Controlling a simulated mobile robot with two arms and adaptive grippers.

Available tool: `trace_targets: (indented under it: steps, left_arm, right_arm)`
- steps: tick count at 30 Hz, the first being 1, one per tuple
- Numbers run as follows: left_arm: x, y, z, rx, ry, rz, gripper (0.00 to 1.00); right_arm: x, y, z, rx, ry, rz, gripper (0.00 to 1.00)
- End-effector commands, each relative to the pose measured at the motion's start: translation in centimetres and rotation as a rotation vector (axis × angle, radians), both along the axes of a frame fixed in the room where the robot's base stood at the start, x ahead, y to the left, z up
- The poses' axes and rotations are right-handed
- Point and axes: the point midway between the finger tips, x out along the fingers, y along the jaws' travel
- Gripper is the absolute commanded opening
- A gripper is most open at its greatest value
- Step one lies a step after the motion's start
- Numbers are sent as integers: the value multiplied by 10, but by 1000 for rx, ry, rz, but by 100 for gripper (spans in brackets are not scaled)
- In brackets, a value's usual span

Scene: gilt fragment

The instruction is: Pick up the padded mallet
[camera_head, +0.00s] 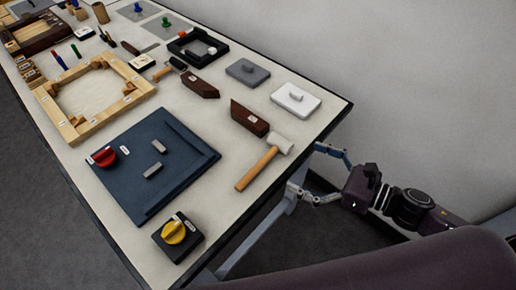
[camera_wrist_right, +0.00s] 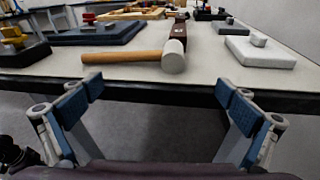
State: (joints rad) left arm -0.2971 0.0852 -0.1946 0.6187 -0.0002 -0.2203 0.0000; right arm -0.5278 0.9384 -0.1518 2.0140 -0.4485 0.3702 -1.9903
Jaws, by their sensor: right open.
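The padded mallet (camera_head: 268,158) lies on the white tabletop near its right front edge, with a pale wooden handle and a whitish head. In the right wrist view the mallet (camera_wrist_right: 150,54) lies ahead, its round white head facing me and its handle pointing left. My right gripper (camera_head: 318,172) is open and empty, just off the table's right edge and apart from the mallet. In the right wrist view its two blue-padded fingers (camera_wrist_right: 160,100) are spread wide in front of the table edge. My left gripper is not in view.
A dark brown block (camera_head: 250,118) lies close by the mallet head. A white slab with a knob (camera_head: 296,99) is behind it. A blue board (camera_head: 140,185) and a yellow-knob box (camera_head: 178,238) lie left of the handle. The table edge (camera_wrist_right: 210,84) stands before my right gripper.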

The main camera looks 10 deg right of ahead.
Motion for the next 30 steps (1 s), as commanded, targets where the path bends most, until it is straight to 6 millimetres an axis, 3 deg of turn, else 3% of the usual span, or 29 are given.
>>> trace_targets:
  steps: [3,7,17,30]
  left_arm:
    - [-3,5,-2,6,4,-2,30]
    - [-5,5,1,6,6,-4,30]
    - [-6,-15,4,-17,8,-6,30]
    - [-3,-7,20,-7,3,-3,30]
  right_arm:
    - [-6,14,11,-38,-63,58,100]
    - [-1,23,13,-45,-78,66,100]
    - [12,35,9,-44,-73,64,100]
    - [45,64,2,-43,-74,61,100]
